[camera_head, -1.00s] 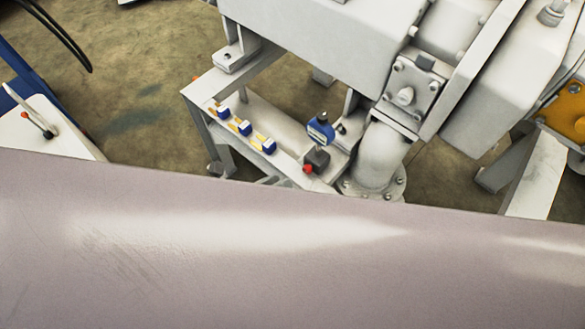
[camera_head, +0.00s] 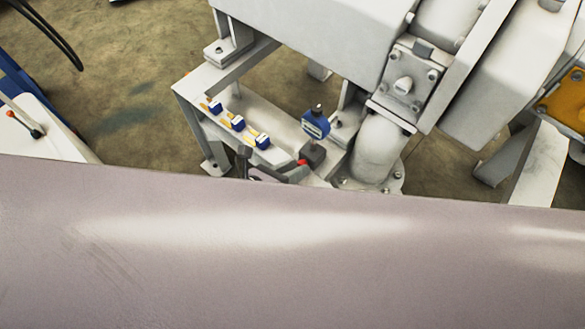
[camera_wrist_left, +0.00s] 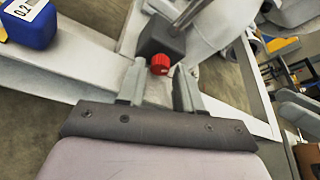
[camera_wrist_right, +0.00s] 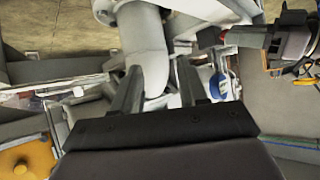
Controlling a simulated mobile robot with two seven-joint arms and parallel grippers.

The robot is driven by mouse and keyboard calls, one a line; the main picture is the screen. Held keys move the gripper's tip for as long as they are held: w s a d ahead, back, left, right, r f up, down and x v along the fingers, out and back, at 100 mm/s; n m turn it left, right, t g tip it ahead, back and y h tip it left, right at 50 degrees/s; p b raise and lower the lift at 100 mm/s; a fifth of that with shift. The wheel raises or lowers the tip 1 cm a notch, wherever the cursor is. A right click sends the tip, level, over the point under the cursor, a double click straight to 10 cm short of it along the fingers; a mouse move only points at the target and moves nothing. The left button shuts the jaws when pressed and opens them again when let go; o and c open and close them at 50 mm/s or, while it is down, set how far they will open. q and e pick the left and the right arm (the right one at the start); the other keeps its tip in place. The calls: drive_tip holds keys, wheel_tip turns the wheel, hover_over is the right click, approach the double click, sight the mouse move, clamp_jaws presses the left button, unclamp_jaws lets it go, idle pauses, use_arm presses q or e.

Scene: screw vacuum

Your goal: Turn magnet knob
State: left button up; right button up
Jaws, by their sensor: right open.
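The magnet base is a dark grey block (camera_head: 313,154) with a red knob (camera_head: 302,162) on its side. A blue dial gauge (camera_head: 315,124) stands above it. My left gripper (camera_head: 284,170) is beside the knob, partly hidden by the large pale surface in front. In the left wrist view, its fingers are apart and the red knob (camera_wrist_left: 160,64) lies in line with the gap, near the fingertips. I cannot tell whether they touch it. My right gripper (camera_wrist_right: 157,72) is open and empty, facing a white pipe elbow (camera_wrist_right: 143,45); it is not visible in the head view.
Three blue-and-white pieces with yellow parts (camera_head: 236,123) lie along the steel frame (camera_head: 190,92). The white pipe elbow (camera_head: 378,150) and pump body (camera_head: 310,35) stand close around the magnet base. Bare floor (camera_head: 130,95) shows at the left.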

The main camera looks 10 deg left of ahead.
use_arm(q)
clamp_jaws()
